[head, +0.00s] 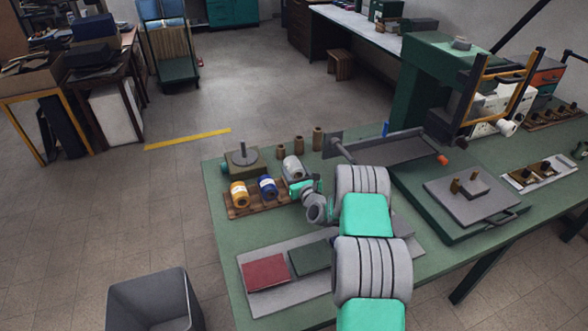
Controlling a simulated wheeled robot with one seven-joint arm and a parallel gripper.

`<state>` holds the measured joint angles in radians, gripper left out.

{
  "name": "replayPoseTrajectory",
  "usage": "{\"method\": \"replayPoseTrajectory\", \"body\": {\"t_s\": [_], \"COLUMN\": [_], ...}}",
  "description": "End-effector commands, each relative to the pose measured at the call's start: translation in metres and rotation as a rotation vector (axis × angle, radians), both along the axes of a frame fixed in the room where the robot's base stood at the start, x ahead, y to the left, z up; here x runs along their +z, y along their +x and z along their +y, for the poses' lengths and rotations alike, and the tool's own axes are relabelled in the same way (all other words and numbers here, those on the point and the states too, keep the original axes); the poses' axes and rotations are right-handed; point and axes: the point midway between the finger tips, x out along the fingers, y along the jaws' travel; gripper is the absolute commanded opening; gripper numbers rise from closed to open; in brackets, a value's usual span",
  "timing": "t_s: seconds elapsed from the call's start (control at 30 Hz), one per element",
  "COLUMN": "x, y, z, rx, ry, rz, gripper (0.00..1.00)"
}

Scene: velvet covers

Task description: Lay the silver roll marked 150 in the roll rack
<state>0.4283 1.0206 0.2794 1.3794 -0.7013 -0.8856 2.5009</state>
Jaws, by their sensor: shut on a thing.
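The silver roll (292,167) shows at the tip of my gripper (300,184), which is shut on it. Any number on the roll is too small to read. The roll appears near the right end of the wooden roll rack (238,211), slightly behind it in the picture; I cannot tell its height above the table. A gold roll (239,194) and a blue roll (268,187) lie in the rack, left of the silver roll. My gripper and wrist partly hide the rack's right end.
A block with a post (242,159) stands behind the rack, and several brown spools (299,145) stand behind the silver roll. A grey board with red and dark green pads (265,272) lies in front. A green press (432,85) stands to the right.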

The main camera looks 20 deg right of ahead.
Motion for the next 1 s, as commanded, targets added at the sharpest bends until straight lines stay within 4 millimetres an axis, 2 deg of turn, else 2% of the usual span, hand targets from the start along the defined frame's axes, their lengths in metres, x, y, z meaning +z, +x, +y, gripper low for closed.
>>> {"method": "replayPoseTrajectory", "body": {"t_s": [0.1, 0.5, 0.9, 0.93, 1.0], "x": [-0.014, -0.051, -0.054, -0.054, -0.054], "y": [0.0, 0.0, 0.0, 0.0, 0.0], "z": [0.0, 0.0, 0.0, 0.0, 0.0], "rx": [0.0, 0.0, 0.0, 0.0, 0.0], "ry": [0.0, -0.001, -0.001, -0.001, -0.001], "rz": [0.0, -0.001, -0.001, -0.001, -0.001], "gripper": [0.07, 0.07, 0.07, 0.57, 0.62]}}
